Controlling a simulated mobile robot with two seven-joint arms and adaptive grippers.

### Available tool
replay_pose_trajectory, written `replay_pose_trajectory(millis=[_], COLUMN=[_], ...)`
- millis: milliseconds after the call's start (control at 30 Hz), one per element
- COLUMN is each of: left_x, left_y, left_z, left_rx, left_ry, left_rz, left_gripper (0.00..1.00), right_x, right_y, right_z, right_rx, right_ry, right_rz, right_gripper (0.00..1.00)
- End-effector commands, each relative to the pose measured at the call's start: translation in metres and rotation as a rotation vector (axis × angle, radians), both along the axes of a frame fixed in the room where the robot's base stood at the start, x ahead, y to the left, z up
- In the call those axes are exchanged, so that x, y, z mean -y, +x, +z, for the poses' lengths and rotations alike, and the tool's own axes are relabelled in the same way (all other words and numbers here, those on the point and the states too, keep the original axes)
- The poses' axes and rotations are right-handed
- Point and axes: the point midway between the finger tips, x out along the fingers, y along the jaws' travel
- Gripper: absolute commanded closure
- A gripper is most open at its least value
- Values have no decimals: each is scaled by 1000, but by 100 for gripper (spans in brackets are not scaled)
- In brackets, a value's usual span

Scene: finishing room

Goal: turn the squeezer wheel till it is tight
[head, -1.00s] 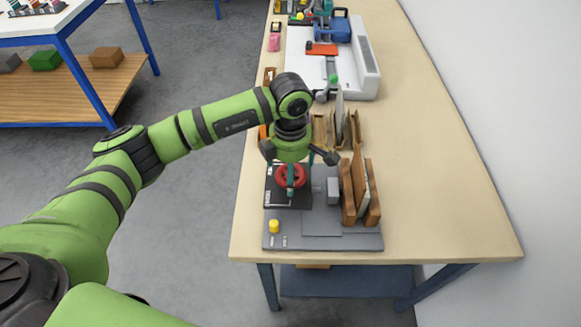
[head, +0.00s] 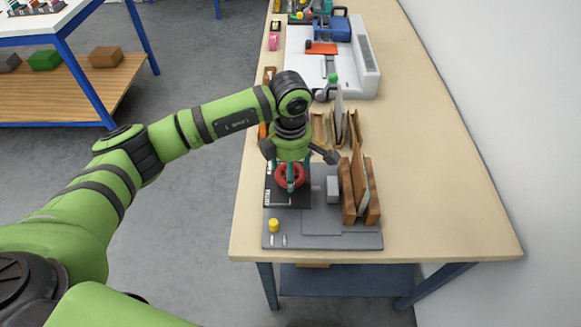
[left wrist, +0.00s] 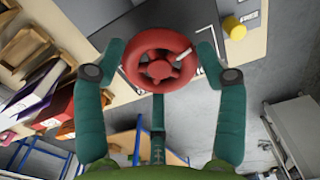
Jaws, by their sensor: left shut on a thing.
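The red squeezer wheel (head: 290,176) sits over a black plate (head: 282,198) on the grey squeezer base (head: 340,241) at the near end of the bench. It also shows from above in the left wrist view (left wrist: 159,60), with its spokes and a small pale handle. My left gripper (head: 291,174) points down over the wheel. In the left wrist view its teal fingers (left wrist: 163,62) stand on either side of the wheel, shut on the rim. My right gripper is not in view.
Upright brown boards (head: 361,190) stand beside the wheel on the right. A yellow knob (head: 274,226) is at the base's front left. Files (head: 340,125) and a white machine (head: 364,70) are further back. The bench (head: 440,190) is clear at right.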

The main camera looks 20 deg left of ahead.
Motion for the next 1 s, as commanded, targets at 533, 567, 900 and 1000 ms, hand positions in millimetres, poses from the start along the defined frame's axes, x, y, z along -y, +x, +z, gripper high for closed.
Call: replay_pose_trajectory(millis=[533,567,900,1000], left_x=[-2,-2,-1,0], left_y=[-2,-2,-1,0], left_z=[-3,-3,-1,2], left_rx=[-8,-8,-3,-2], left_ry=[7,7,3,2], left_rz=[1,1,0,0], left_gripper=[24,12,5,5], right_x=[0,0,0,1], right_y=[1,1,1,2], right_z=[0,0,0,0], right_rx=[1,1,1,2], right_ry=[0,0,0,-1], right_rz=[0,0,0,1], right_gripper=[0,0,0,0])
